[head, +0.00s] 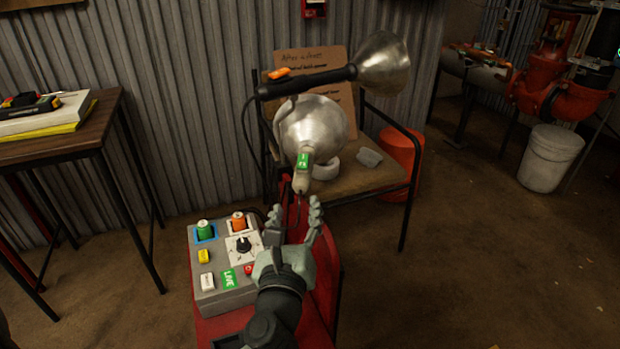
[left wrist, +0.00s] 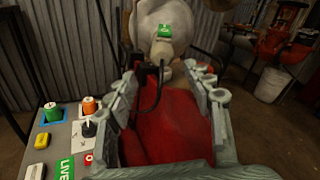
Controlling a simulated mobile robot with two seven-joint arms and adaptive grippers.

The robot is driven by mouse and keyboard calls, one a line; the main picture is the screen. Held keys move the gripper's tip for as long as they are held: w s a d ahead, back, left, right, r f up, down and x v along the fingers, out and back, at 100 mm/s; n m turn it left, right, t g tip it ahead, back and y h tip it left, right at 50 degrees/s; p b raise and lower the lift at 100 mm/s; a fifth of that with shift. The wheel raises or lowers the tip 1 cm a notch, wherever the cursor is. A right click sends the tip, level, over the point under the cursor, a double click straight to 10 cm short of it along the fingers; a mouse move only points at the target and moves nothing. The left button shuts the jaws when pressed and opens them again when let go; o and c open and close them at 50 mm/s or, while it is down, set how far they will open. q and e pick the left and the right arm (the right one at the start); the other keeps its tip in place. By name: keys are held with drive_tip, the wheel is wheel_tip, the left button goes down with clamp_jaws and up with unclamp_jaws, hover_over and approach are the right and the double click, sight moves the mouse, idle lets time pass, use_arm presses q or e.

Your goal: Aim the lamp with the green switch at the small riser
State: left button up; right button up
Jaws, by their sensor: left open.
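The lamp with the green switch (head: 303,160) has a round silver reflector (head: 318,124) and a pale handle pointing down toward me. It also shows in the left wrist view, with its green switch (left wrist: 165,32) at the top centre. My left gripper (head: 293,214) is open, just below the handle's lower end, its fingers pointing at the lamp. I see nothing held between the fingers. Red riser pipework (head: 563,70) stands at the back right; I cannot tell which part is the small riser.
A second lamp with an orange switch (head: 281,73) and black handle is above, its reflector (head: 383,64) facing right. A grey control box (head: 213,280) is left of my gripper. A chair (head: 372,178) with a cardboard sign is behind. A white bucket (head: 549,158) stands right; open floor lies between.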

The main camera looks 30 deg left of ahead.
sight(300, 190)
use_arm(q)
drive_tip(key=shift+w+r, duration=0.25)
drive_tip(key=shift+w+a, duration=0.1)
drive_tip(key=shift+w, duration=0.25)
drive_tip(key=x, duration=0.6)
drive_tip(key=shift+w+a, duration=0.2)
drive_tip(key=shift+w, duration=0.1)
drive_tip(key=shift+c, duration=0.5)
clamp_jaws()
